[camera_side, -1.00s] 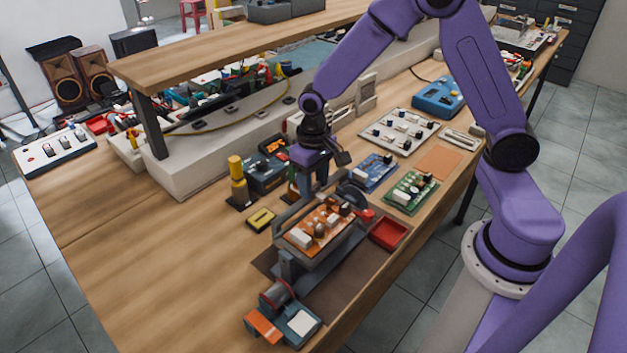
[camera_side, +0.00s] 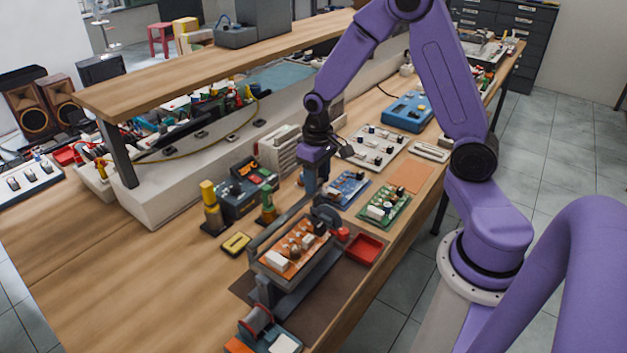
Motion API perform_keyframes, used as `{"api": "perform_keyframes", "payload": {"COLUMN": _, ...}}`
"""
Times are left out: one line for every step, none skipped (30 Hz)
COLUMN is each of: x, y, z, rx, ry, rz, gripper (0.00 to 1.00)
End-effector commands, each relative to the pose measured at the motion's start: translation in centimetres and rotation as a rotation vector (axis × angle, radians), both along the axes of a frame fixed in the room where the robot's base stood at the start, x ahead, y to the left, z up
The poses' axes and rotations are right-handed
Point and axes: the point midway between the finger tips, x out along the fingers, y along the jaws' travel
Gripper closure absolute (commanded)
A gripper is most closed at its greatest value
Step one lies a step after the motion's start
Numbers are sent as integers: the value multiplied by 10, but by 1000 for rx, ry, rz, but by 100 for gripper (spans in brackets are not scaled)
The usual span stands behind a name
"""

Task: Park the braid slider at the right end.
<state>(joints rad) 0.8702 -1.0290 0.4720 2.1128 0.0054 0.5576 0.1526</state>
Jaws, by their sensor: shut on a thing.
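A dark grey rail (camera_side: 270,234) runs along the back of a bench fixture that holds an orange circuit board (camera_side: 293,249). My gripper (camera_side: 311,190) points down at the rail's far, right-hand end and is shut. The braid slider is between its fingers and is mostly hidden by them. I cannot tell exactly how much gap is left between the slider and the rail's end.
A dark round part (camera_side: 327,216) and a red tray (camera_side: 365,249) are right of the rail. A blue board (camera_side: 347,187) and a green board (camera_side: 384,207) lie close beyond. A yellow-topped post (camera_side: 211,208) and a solder spool (camera_side: 257,320) stand left and in front.

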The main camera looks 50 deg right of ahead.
Motion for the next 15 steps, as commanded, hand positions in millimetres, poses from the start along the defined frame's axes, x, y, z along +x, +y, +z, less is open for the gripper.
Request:
{"api": "perform_keyframes", "payload": {"x": 2, "y": -5, "z": 1, "rx": -3, "ry": -7, "rz": -2, "gripper": 100}}
{"api": "perform_keyframes", "payload": {"x": 2, "y": -5, "z": 1, "rx": -4, "ry": -7, "rz": -2, "gripper": 100}}
{"api": "perform_keyframes", "payload": {"x": 2, "y": -5, "z": 1, "rx": -4, "ry": -7, "rz": -2, "gripper": 100}}
{"api": "perform_keyframes", "payload": {"x": 2, "y": -5, "z": 1, "rx": -4, "ry": -7, "rz": -2, "gripper": 100}}
{"api": "perform_keyframes", "payload": {"x": 2, "y": -6, "z": 1, "rx": -4, "ry": -7, "rz": -2, "gripper": 47}}
{"api": "perform_keyframes", "payload": {"x": 2, "y": -6, "z": 1, "rx": -4, "ry": -7, "rz": -3, "gripper": 34}}
{"api": "perform_keyframes", "payload": {"x": 2, "y": -6, "z": 1, "rx": -4, "ry": -7, "rz": -3, "gripper": 28}}
{"api": "perform_keyframes", "payload": {"x": 2, "y": -5, "z": 1, "rx": -4, "ry": -6, "rz": -3, "gripper": 28}}
{"api": "perform_keyframes", "payload": {"x": 1, "y": -5, "z": 1, "rx": -4, "ry": -6, "rz": -3, "gripper": 28}}
{"api": "perform_keyframes", "payload": {"x": 1, "y": -5, "z": 1, "rx": -4, "ry": -5, "rz": -3, "gripper": 28}}
{"api": "perform_keyframes", "payload": {"x": 1, "y": -4, "z": 1, "rx": -4, "ry": -5, "rz": -2, "gripper": 28}}
{"api": "perform_keyframes", "payload": {"x": 1, "y": -4, "z": 1, "rx": -4, "ry": -4, "rz": -2, "gripper": 28}}
{"api": "perform_keyframes", "payload": {"x": 1, "y": -4, "z": 1, "rx": -4, "ry": -4, "rz": -2, "gripper": 28}}
{"api": "perform_keyframes", "payload": {"x": 1, "y": -4, "z": 0, "rx": -3, "ry": -3, "rz": -2, "gripper": 28}}
{"api": "perform_keyframes", "payload": {"x": 1, "y": -4, "z": 1, "rx": -3, "ry": -3, "rz": -2, "gripper": 28}}
